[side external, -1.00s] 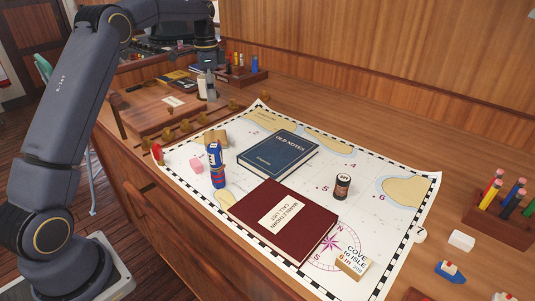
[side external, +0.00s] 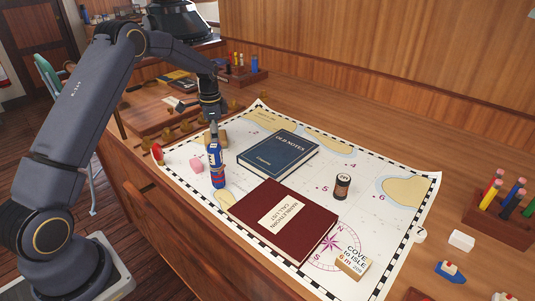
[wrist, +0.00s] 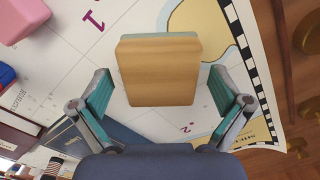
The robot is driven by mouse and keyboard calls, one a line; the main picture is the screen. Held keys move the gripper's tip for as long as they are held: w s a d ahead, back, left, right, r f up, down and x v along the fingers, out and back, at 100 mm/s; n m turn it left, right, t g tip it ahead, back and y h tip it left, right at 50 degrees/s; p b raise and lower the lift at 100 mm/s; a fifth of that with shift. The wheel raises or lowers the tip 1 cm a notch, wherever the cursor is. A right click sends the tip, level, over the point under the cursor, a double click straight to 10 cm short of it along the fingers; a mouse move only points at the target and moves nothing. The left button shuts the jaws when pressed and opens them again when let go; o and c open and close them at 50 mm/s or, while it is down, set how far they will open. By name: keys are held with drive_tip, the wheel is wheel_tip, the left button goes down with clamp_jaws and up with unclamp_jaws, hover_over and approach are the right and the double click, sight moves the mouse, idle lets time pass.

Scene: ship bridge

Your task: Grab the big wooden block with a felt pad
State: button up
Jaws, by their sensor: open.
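The big wooden block (wrist: 158,72) lies on the chart, large in the middle of the wrist view. It is light tan, with a thin green-grey layer along its far edge that looks like felt. In the side view the block (side external: 222,139) is partly hidden behind my gripper (side external: 212,122). My gripper is open and empty above it. In the wrist view the teal-padded fingers (wrist: 159,92) stand apart on the left and right of the block, with a gap on each side.
A blue-and-red bottle (side external: 217,168) stands close in front of the block. A pink block (side external: 196,165) lies to its left. A blue book (side external: 279,153) lies to the right, with a maroon book (side external: 286,220) nearer. Knobs on a wooden rail (side external: 186,124) run behind.

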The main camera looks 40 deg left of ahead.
drive_tip(key=c, duration=1.2)
